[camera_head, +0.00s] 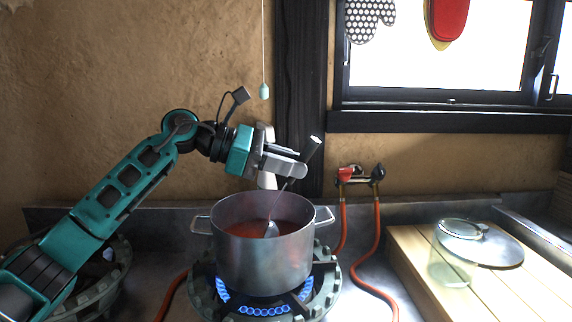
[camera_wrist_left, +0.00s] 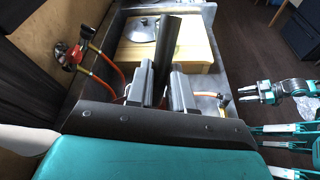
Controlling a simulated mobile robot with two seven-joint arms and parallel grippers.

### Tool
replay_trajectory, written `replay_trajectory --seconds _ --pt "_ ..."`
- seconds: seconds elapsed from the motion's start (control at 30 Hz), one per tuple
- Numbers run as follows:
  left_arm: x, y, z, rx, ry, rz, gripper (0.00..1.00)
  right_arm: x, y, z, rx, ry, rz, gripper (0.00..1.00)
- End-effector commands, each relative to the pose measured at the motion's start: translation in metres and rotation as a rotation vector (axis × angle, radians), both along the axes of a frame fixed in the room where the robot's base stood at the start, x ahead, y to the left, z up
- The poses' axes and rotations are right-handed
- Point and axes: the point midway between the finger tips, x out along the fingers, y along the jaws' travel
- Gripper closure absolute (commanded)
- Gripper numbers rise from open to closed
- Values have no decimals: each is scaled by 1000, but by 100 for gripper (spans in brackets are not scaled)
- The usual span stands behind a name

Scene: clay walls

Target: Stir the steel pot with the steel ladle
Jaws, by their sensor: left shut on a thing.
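The steel pot (camera_head: 262,262) stands upright on a lit gas burner, with red liquid inside. The steel ladle (camera_head: 271,229) leans in the pot, its bowl at the liquid and its dark handle rising up to the right. My left gripper (camera_head: 296,170) is above the pot's back right rim and shut on the ladle's handle. In the left wrist view the dark handle (camera_wrist_left: 168,50) stands between the fingers; the pot is hidden there. My right gripper (camera_wrist_left: 250,93) shows small at the right of that view, apart from the pot; its opening is unclear.
The lit burner (camera_head: 325,285) has blue flames under the pot. Red hoses (camera_head: 377,250) run down from wall taps (camera_head: 358,174). At right, a wooden board (camera_head: 412,240) bears a glass jar (camera_head: 447,265) and a round lid (camera_head: 480,245). Another burner (camera_head: 118,262) is behind my left arm.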

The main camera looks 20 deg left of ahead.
Motion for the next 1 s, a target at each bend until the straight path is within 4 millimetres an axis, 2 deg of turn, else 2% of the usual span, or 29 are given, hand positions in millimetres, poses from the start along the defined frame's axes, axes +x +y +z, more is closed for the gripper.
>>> replay_trajectory --seconds 0.03,0.2,0.6,1.0 --pt "0 -2 8 0 -2 -1 100 0 0 7 0 -1 0 57" --pt "-1 -7 20 0 -2 -1 100 1 -2 16 -4 -14 -4 57" --pt "-2 -20 50 0 -2 -1 100 -9 -16 18 -31 8 -24 57" --pt "-2 -32 79 0 -2 -1 100 -10 -22 33 -41 -4 -40 57"
